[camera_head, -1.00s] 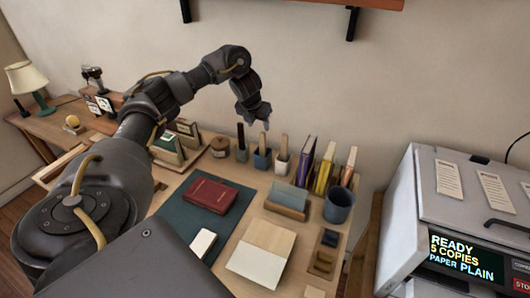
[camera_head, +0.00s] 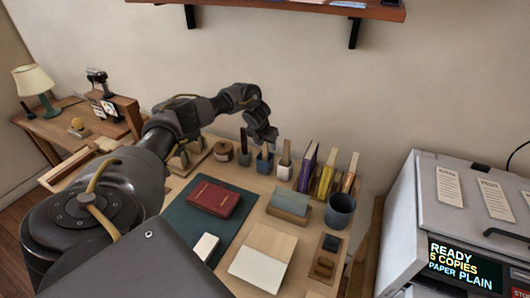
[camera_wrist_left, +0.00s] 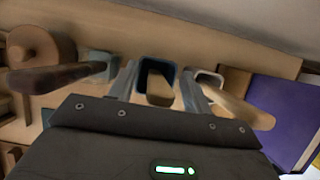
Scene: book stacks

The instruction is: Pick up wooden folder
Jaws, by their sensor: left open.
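Three small pots stand in a row at the back of the desk, each with one upright tool. A light wooden tool (camera_wrist_left: 158,92), which looks like the wooden folder, stands in the middle blue pot (camera_head: 264,165). My left gripper (camera_head: 264,140) is open right above this pot, pointing down. In the left wrist view its fingers (camera_wrist_left: 158,90) are on either side of the tool, with no clear grip. A darker-handled tool (camera_wrist_left: 58,78) is to the left, and another wooden tool (camera_wrist_left: 235,103) in a white pot (camera_head: 284,171) to the right. My right gripper is not in view.
Upright books (camera_head: 307,168) stand close right of the pots, with a blue cup (camera_head: 340,210) beyond. A round wooden item (camera_head: 223,151) is left. A red book (camera_head: 214,198) lies on a dark mat (camera_head: 192,228). A wall shelf (camera_head: 290,10) hangs above.

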